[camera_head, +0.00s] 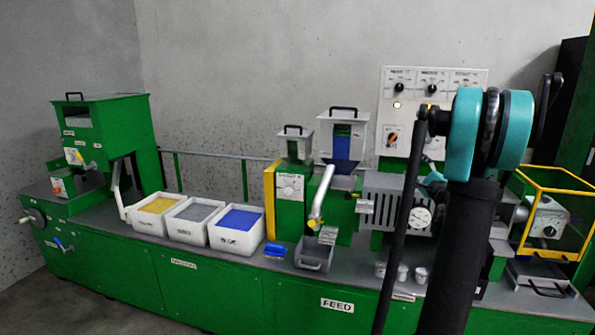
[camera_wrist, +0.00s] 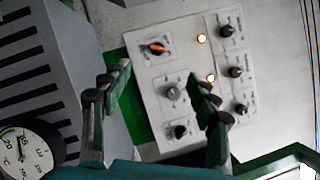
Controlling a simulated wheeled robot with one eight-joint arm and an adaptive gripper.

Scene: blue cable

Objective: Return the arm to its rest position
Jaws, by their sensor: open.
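My arm rises at the right of the head view, with its teal joint high in front of the machine. My gripper (camera_wrist: 160,82) shows in the wrist view with its two dark fingers spread apart and nothing between them. It points toward the pale control panel (camera_head: 435,80), whose knobs and two lit lamps also fill the middle of the wrist view (camera_wrist: 150,100). In the head view my arm hides most of the gripper, and I cannot tell its exact distance from the panel.
A dial gauge (camera_head: 420,217) and ribbed grey housing (camera_head: 375,205) stand close to my arm; the gauge also shows in the wrist view (camera_wrist: 25,150). A yellow-framed guard (camera_head: 560,190) stands to the right. White bins (camera_head: 190,240) and hoppers (camera_head: 343,130) are farther left.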

